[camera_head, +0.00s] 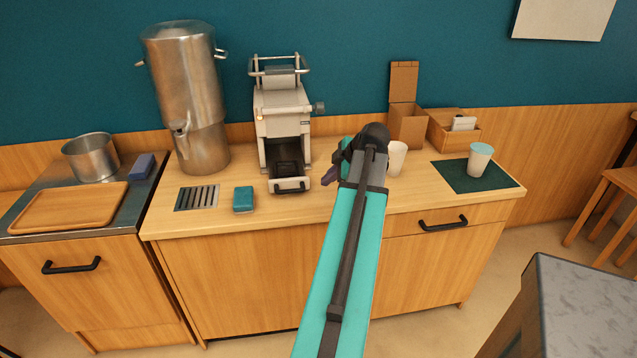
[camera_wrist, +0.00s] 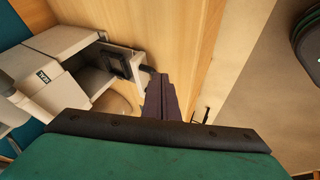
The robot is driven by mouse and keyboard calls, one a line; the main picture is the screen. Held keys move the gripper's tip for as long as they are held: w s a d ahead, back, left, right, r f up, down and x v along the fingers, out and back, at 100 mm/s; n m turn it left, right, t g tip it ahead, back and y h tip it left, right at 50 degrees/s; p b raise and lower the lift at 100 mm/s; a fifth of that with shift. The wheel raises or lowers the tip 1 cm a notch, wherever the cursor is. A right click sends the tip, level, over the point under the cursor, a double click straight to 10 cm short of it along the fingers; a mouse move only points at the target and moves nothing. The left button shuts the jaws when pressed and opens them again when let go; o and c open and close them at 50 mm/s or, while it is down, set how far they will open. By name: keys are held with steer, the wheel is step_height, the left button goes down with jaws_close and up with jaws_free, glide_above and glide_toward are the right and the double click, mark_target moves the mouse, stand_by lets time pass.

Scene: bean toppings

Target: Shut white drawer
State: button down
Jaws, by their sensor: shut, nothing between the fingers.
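The white drawer (camera_head: 290,186) is at the foot of the white machine (camera_head: 284,105) on the counter. It stands pulled out toward the front, with its dark inside showing from above and a black handle on its front. In the wrist view the drawer (camera_wrist: 139,64) sticks out from the machine (camera_wrist: 50,62), its handle close to my fingertips. My gripper (camera_head: 329,176) is shut and empty, to the right of the drawer front. The closed dark fingers also show in the wrist view (camera_wrist: 161,98). I cannot tell whether they touch the handle.
A teal box (camera_head: 244,199) and a drain grille (camera_head: 197,198) lie left of the drawer. A tall metal urn (camera_head: 186,95) stands behind them. A white cup (camera_head: 397,158) is just right of my wrist. Another cup (camera_head: 480,162) stands on a dark green mat (camera_head: 450,178).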

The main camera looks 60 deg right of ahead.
steer(key=p+x, duration=0.1)
steer(key=x, duration=0.2)
steer(key=p+x, duration=0.1)
steer(key=x, duration=0.2)
steer(key=p+x, duration=0.1)
steer(key=x, duration=0.3)
steer(key=shift+w+d+r, duration=0.1)
steer(key=shift+d, duration=0.3)
steer(key=shift+w+d+p, duration=0.75)
steer(key=shift+w+d, duration=0.2)
steer(key=shift+d, duration=0.3)
steer(key=shift+d, duration=0.1)
steer(key=shift+w+d+f+b, duration=0.25)
steer(key=shift+w+d+b, duration=0.55)
steer(key=shift+d, duration=0.3)
steer(key=b, duration=0.5)
glide_toward(302, 167)
steer(key=shift+x, duration=2.6)
steer(key=shift+r, duration=0.15)
